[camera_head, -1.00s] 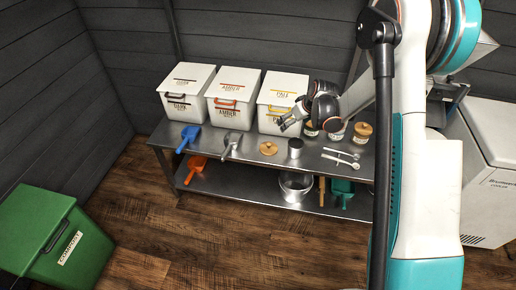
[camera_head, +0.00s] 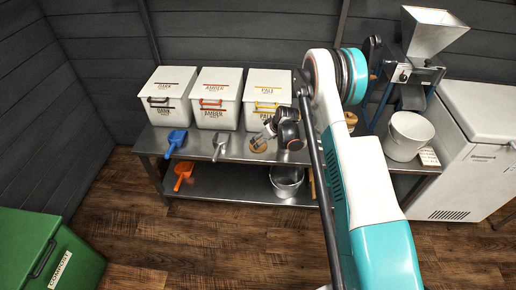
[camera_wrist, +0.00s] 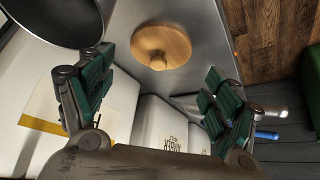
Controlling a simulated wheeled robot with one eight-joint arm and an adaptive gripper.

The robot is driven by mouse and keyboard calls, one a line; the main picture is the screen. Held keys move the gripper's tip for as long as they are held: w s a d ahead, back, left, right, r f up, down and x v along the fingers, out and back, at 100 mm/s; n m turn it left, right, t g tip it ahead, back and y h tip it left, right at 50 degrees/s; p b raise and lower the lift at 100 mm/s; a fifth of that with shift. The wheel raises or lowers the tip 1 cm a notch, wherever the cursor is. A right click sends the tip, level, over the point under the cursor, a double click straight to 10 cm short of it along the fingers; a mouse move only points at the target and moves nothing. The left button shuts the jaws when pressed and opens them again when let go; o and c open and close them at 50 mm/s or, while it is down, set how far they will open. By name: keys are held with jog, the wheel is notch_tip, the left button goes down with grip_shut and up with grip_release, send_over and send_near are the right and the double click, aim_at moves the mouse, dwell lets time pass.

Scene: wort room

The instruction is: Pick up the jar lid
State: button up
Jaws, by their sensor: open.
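The jar lid (camera_wrist: 160,47) is a round, light wooden disc with a knob, lying on the steel table in the wrist view. It is partly visible in the head view (camera_head: 258,146), close below my gripper (camera_head: 267,133). In the wrist view my gripper (camera_wrist: 160,62) is open, with one green-padded finger on each side of the picture and the lid between and beyond them. Nothing is held. The lid looks apart from both fingers; the exact height above it is unclear.
A dark round vessel (camera_wrist: 55,18) stands beside the lid. White bins (camera_head: 269,95) line the table's back. A grey scoop (camera_head: 220,145) and a blue scoop (camera_head: 175,140) lie left of the lid. A white bucket (camera_head: 407,135) stands right. My arm hides part of the tabletop.

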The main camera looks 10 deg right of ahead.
jog(key=shift+b+x, duration=1.05)
jog(key=shift+x, duration=1.95)
jog(key=shift+c, duration=0.6)
jog(key=c, duration=0.5)
